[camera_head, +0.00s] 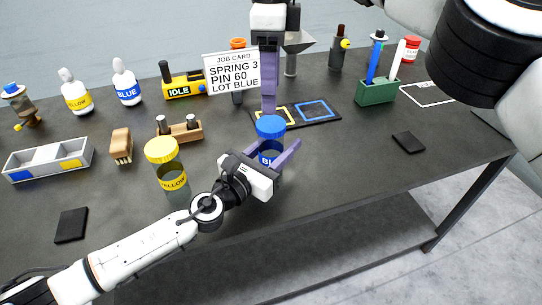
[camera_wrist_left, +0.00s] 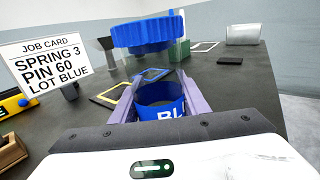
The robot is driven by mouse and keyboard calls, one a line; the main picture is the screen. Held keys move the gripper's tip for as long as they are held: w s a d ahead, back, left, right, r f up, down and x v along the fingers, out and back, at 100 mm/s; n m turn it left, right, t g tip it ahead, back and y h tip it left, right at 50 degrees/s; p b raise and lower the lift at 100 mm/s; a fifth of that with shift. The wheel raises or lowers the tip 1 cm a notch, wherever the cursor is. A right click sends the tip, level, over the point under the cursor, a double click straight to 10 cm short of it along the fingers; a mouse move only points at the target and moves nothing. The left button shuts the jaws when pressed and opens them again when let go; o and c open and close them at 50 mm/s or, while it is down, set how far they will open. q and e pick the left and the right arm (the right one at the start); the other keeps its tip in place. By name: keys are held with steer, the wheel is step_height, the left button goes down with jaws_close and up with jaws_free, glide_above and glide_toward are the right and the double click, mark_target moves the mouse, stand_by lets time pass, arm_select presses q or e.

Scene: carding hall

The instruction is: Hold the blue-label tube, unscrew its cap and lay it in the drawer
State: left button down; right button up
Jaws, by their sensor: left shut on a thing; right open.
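The blue-label tube (camera_head: 268,158) stands upright near the table's front edge, its blue cap (camera_head: 270,126) on top. The cap also shows large in the left wrist view (camera_wrist_left: 148,33), above the labelled part of the tube (camera_wrist_left: 160,108). My left gripper (camera_head: 275,153) is shut on the tube below the cap, one finger on each side. The tube's foot is partly hidden by this gripper. My right gripper (camera_head: 269,108) points down just above and behind the cap. It is open, with its fingers lined up in this view. No drawer can be made out for certain.
A yellow-capped tube (camera_head: 165,165) stands left of my left gripper. A grey divided box (camera_head: 48,146) lies far left. A job card (camera_head: 232,73), a dark mat with coloured squares (camera_head: 328,119) and a green holder (camera_head: 376,93) stand behind. Table right of the tube is mostly clear.

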mark_target(271, 123)
steer(key=m, duration=0.3)
steer(key=shift+m, duration=0.3)
steer(key=m, duration=0.8)
steer(key=shift+m, duration=0.3)
steer(key=m, duration=1.7)
steer(key=shift+m, duration=0.3)
steer(key=m, duration=0.5)
steer(key=shift+m, duration=0.6)
steer(key=shift+f, duration=0.25)
step_height(271, 123, down, 8)
steer(key=shift+r, duration=0.25)
